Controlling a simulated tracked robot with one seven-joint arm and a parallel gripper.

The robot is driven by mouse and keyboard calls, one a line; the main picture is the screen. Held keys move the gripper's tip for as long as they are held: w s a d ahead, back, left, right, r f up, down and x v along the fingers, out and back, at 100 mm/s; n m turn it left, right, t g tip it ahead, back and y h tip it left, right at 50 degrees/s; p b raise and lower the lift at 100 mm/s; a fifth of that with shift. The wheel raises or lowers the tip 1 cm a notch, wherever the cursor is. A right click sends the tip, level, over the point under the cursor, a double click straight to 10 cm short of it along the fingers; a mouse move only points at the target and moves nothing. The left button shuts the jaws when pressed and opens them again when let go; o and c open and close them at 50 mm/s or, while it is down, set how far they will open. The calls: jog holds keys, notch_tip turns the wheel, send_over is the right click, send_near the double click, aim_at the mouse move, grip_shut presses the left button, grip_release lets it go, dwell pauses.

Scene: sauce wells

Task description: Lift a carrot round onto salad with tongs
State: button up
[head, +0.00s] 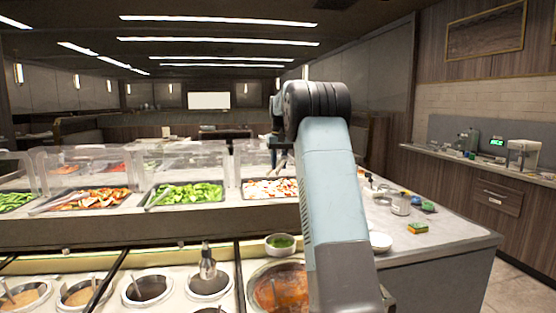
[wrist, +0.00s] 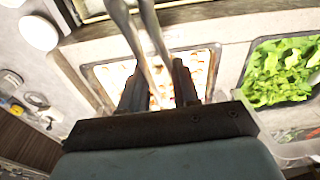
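My gripper (wrist: 160,88) has its two dark fingers on either side of metal tongs (wrist: 135,30) in the wrist view. The fingers appear to close on the tongs, whose two arms spread towards the top edge and leave the picture. Behind them is a tray of white and red pieces (wrist: 207,64), also in the head view (head: 272,188). Green salad leaves (wrist: 285,72) lie in the neighbouring tray, also in the head view (head: 187,193). A tray of orange-red pieces (head: 92,199) stands farther left; I cannot tell whether they are carrot rounds.
Clear sneeze guards (head: 85,165) stand behind the trays. In front are several sauce wells (head: 148,288), a ladle (head: 208,264), a pot of red sauce (head: 283,290) and a small green bowl (head: 281,244). The right counter holds a sponge (head: 418,228) and a metal jar (head: 401,204).

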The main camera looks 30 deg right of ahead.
notch_tip(320, 180, down, 8)
dwell(0.8)
dwell(0.3)
grip_shut()
notch_tip(320, 180, up, 12)
dwell(1.0)
jog(key=s+a+f, duration=0.2)
jog(key=s+f, duration=0.1)
jog(key=s, duration=0.4)
jog(key=s+a+f, duration=0.3)
jog(key=s+f, duration=0.1)
jog(key=s, duration=0.4)
jog(key=s+a+f, duration=0.3)
jog(key=s, duration=0.5)
jog(key=shift+s+a+f, duration=0.2)
